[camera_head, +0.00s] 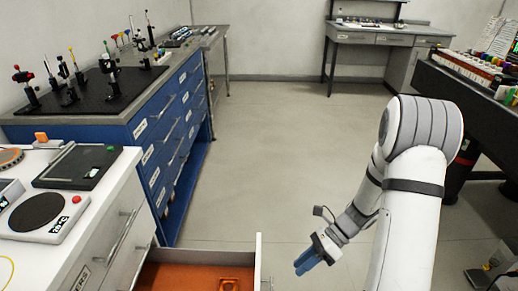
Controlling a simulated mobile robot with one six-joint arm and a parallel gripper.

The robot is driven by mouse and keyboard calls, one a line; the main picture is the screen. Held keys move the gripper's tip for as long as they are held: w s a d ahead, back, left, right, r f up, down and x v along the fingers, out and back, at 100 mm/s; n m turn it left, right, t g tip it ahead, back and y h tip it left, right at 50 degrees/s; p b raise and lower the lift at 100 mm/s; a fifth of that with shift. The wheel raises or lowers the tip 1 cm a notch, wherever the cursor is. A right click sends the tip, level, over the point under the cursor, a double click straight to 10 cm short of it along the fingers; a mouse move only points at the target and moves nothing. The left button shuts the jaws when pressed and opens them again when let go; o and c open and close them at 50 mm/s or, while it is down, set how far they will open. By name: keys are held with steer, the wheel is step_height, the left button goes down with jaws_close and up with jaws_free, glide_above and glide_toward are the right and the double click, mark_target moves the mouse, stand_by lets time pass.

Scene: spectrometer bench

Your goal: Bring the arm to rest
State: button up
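My arm is white with dark joint bands and rises at the lower right of the head view, bent over at its elbow. My gripper (306,264) hangs low at the bottom centre, over the grey floor (270,150) and right of an open drawer. Its blue fingers point down and to the left. The fingers look close together, but I cannot tell from this angle whether they are open or shut. I see nothing held between them.
The open drawer (258,266) has an orange lining and juts out at the bottom. A white counter (110,200) and a blue cabinet (150,130) stand left. A dark bench (450,88) stands right, behind my arm. The middle floor is clear.

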steer(key=s+d+r+n+t+h+p, duration=0.1)
steer(key=s+r+n+t+h+p, duration=0.1)
steer(key=r+n, duration=0.5)
steer(key=s+d+r+n+t+h+p, duration=0.1)
steer(key=s+r+n+h+p, duration=0.3)
steer(key=r, duration=1)
steer(key=s+d+r+n+t+h+p, duration=0.1)
steer(key=s+r+n+t+h+p, duration=0.2)
steer(key=r+n, duration=0.6)
step_height(320, 180, up, 2)
steer(key=shift+r+n+t+h+p, duration=0.15)
steer(key=shift+n+t+h+p, duration=0.25)
steer(key=shift+p, duration=0.55)
